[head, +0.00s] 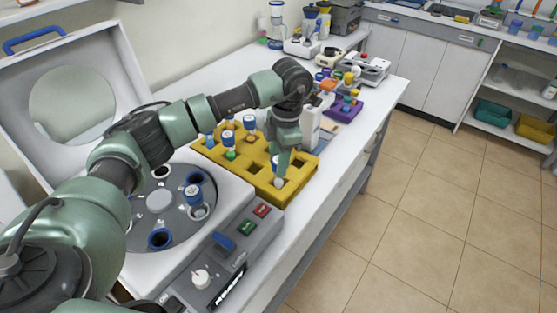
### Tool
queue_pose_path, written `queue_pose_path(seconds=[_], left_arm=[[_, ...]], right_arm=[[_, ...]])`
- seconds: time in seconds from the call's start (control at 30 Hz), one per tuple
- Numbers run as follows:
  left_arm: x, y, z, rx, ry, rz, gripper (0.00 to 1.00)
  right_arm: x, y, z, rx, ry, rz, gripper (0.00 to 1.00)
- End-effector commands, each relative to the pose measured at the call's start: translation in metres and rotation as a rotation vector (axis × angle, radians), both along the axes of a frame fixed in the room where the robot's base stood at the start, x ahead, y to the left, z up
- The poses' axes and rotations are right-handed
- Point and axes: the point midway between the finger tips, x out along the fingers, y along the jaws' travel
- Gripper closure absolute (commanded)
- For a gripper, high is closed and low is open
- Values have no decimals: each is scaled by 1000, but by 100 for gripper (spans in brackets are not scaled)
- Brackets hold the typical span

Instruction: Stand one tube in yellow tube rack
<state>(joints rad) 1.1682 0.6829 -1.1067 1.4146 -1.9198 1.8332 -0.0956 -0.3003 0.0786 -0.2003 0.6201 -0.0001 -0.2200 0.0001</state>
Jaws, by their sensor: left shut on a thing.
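The yellow tube rack (243,174) stands on the white bench, just behind the centrifuge. Several tubes with blue-and-white caps stand in its left part, such as one tube (228,140). My left gripper (280,172) points down over the right part of the rack. It is shut on a pale tube (279,183), which shows only in part at a front socket; I cannot tell how deep it sits. Another blue-capped tube (195,194) stands in the centrifuge rotor (160,201). My right gripper is not in view.
The centrifuge's lid (118,66) is open at the left, and its control panel (230,256) faces front. A purple rack (343,109) with coloured items and several instruments stand farther along the bench. Tiled floor (430,220) is clear at right.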

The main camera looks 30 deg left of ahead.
Motion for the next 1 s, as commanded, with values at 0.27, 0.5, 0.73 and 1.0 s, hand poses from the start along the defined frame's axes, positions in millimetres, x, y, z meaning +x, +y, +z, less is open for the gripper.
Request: queue_pose_path(seconds=[0.27,0.5,0.73,1.0], left_arm=[[0,0,-2,0,0,0,100],[0,0,-1,0,0,0,100],[0,0,-1,0,0,1,100],[0,0,-1,0,0,0,44]], right_arm=[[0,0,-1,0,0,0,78],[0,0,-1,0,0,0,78],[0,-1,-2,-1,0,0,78],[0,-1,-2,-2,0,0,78]])
